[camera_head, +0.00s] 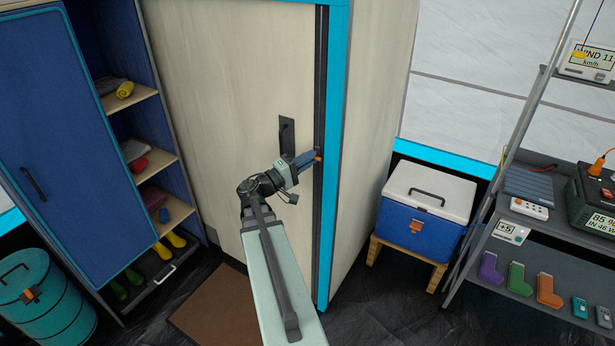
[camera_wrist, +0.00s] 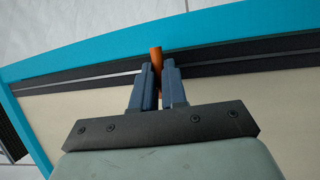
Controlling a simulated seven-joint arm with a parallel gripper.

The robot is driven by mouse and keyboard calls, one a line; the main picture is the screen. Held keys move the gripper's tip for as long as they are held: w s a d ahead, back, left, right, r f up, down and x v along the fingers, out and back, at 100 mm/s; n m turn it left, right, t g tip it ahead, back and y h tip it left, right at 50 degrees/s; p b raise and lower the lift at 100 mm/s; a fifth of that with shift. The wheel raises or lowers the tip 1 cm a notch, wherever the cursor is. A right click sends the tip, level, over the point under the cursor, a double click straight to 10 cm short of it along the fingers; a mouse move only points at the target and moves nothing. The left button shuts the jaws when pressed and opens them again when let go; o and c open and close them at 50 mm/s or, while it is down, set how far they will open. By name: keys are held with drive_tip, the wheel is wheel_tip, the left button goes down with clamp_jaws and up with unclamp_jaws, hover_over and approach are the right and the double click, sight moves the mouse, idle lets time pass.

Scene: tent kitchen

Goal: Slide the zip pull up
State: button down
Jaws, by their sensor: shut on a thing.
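The orange zip pull (camera_head: 317,159) sits on the dark vertical zip track (camera_head: 320,100) beside the bright blue edge of the pale panel. My gripper (camera_head: 312,157) reaches it from the left and is shut on it. In the wrist view the orange pull (camera_wrist: 156,60) stands between the two blue-grey fingertips of my gripper (camera_wrist: 157,75), over the black zip strip (camera_wrist: 90,83). The fingers hide the lower part of the pull. In the head view the track runs unbroken above and below the pull.
A blue cooler (camera_head: 410,225) stands on a wooden stand to the right. A shelf rack (camera_head: 560,250) is further right, and an open blue cabinet (camera_head: 75,130) is at the left.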

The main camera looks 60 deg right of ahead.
wheel_tip(320, 180, up, 26)
drive_tip(key=shift+f, duration=0.2)
idle(0.5)
drive_tip(key=c, duration=1.1)
unclamp_jaws()
drive_tip(key=shift+c, duration=0.2)
drive_tip(key=v, duration=1.3)
drive_tip(key=shift+w+a, duration=0.15)
drive_tip(key=shift+a, duration=0.15)
drive_tip(key=shift+f, duration=0.15)
